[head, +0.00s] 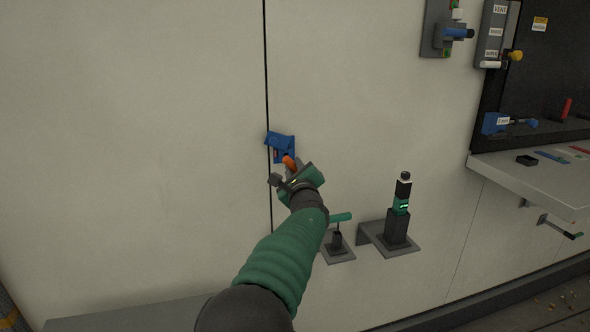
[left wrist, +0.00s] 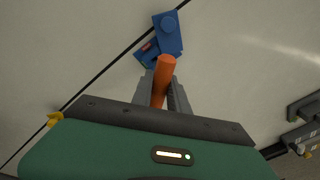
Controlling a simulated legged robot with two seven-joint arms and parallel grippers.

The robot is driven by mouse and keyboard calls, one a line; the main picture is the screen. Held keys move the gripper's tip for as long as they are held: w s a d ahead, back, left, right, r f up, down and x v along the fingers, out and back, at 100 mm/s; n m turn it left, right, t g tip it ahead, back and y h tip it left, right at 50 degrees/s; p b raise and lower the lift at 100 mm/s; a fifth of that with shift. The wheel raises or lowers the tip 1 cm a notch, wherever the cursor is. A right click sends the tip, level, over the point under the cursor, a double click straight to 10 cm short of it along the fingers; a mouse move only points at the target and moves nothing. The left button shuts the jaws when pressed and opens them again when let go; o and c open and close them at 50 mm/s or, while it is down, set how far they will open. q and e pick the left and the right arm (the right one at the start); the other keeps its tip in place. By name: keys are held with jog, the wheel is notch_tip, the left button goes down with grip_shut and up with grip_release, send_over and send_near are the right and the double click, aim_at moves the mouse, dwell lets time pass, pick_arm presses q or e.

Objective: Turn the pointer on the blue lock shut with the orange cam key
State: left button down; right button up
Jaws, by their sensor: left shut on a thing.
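The blue lock (head: 281,143) is fixed on the pale wall, over the dark vertical seam. It also shows in the left wrist view (left wrist: 168,30), with a small red mark on it. My left gripper (head: 287,176) is shut on the orange cam key (left wrist: 164,76), which also shows in the head view (head: 289,162). The key points at the lower part of the lock. I cannot tell whether its tip is in the lock or just in front of it. The pointer is not clear, as the key and gripper hide part of the lock. My right gripper is not in view.
Below right of my gripper, a green-handled tool (head: 340,217) stands on a small bracket. A black and green device (head: 399,215) stands on another wall shelf. A grey shelf (head: 530,185) juts out at right. The wall left of the lock is clear.

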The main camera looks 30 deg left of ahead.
pick_arm(q)
jog(key=shift+x, duration=1.3)
jog(key=shift+s+a+r+b, duration=0.1)
jog(key=shift+a+b, duration=0.1)
jog(key=shift+b, duration=0.2)
dwell(1.5)
jog(key=n+b, duration=0.3)
jog(key=b, duration=0.2)
jog(key=f+n+y+b, duration=0.1)
jog(key=n+b, duration=0.3)
jog(key=b, duration=0.2)
jog(key=shift+f, duration=0.15)
jog(key=n+y+b, duration=0.1)
jog(key=n+b, duration=0.2)
jog(key=n, duration=0.1)
jog(key=n+b, duration=0.4)
jog(key=n, duration=0.1)
jog(key=shift+n+y, duration=0.3)
jog(key=shift+y, duration=0.1)
jog(key=shift+n+g, duration=0.4)
jog(key=shift+n, duration=0.8)
jog(key=n, duration=0.2)
jog(key=shift+r+n+y, duration=0.25)
jog(key=shift+n+y, duration=0.05)
jog(key=shift+n, duration=0.1)
